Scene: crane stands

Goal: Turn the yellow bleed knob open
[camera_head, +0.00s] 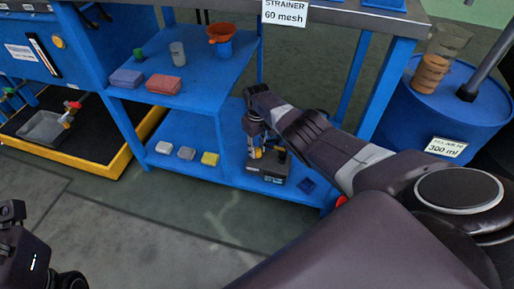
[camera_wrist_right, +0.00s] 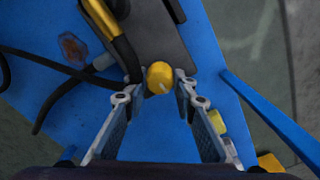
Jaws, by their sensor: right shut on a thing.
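The yellow bleed knob (camera_wrist_right: 160,76) is a small round yellow knob with a pale mark, at the centre of the right wrist view. My right gripper (camera_wrist_right: 158,86) is shut on it, one fingertip at each side. In the head view the right gripper (camera_head: 262,151) reaches down to a dark unit (camera_head: 267,168) on the lower blue shelf. Yellow shows there, but I cannot tell knob from other yellow parts. My left gripper (camera_head: 12,212) shows partly at the lower left edge, away from the shelf; its opening is unclear.
A yellow-sleeved pipe (camera_wrist_right: 105,20) and black hoses (camera_wrist_right: 55,68) lie close beside the knob. A blue shelf post (camera_wrist_right: 268,115) is at right. Small blocks (camera_head: 209,158) sit on the lower shelf (camera_head: 225,176). A blue drum (camera_head: 455,105) stands at right.

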